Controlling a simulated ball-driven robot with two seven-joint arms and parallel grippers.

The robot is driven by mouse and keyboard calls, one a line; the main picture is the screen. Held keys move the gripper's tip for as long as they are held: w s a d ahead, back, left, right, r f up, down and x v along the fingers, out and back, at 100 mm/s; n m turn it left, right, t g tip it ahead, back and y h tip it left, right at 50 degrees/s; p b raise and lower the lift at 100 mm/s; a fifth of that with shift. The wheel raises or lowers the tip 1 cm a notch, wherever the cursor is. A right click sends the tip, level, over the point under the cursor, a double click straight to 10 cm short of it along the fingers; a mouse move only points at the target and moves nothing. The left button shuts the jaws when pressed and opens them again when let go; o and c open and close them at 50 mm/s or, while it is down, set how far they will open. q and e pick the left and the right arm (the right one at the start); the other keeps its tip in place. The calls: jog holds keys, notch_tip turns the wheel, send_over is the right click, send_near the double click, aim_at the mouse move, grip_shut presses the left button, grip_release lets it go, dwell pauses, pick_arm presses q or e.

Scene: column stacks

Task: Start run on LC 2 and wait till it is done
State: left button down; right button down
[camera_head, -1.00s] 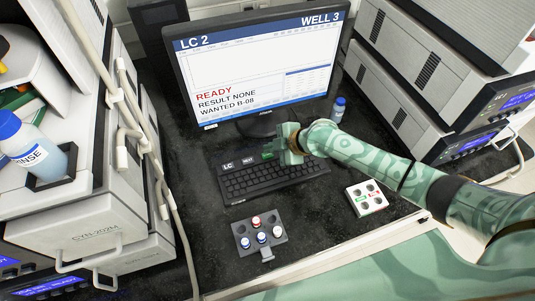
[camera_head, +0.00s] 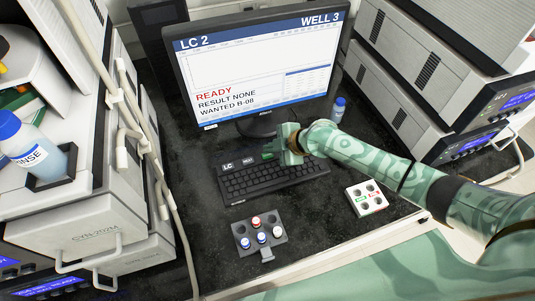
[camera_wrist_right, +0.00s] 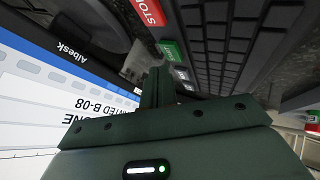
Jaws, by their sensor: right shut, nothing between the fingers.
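The monitor (camera_head: 258,75) reads LC 2, WELL 3, READY, RESULT NONE and WANTED B-08; part of it also shows upside down in the wrist view (camera_wrist_right: 60,95). The black keyboard (camera_head: 272,182) lies in front of it, with an LC key (camera_head: 228,166) and a green key (camera_head: 268,155) on its top row. In the wrist view I see the green key (camera_wrist_right: 171,50) beside a red STOP key (camera_wrist_right: 150,12). My right gripper (camera_head: 283,152) is shut and empty, its fingertips (camera_wrist_right: 159,72) close to the green key. I cannot tell whether they touch it. My left gripper is out of view.
A dark rack (camera_head: 247,227) with several capped vials stands before the keyboard. A white holder (camera_head: 367,197) with red and green labels is at the right. A small blue-capped bottle (camera_head: 338,108) stands beside the monitor. Instrument stacks (camera_head: 400,88) flank the bench; a rinse bottle (camera_head: 32,150) is left.

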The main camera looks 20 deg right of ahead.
aim_at(271, 156)
jog(key=shift+f, duration=0.1)
dwell(0.5)
jog(key=shift+f+b, duration=0.3)
jog(key=shift+f, duration=0.05)
jog(key=shift+f+b, duration=0.35)
jog(key=shift+f, duration=0.05)
dwell(0.5)
dwell(0.3)
jog(key=shift+r+p, duration=0.65)
jog(key=shift+r, duration=0.2)
jog(key=shift+r, duration=0.1)
notch_tip(271, 156, up, 5)
jog(key=p, duration=0.4)
dwell(4.2)
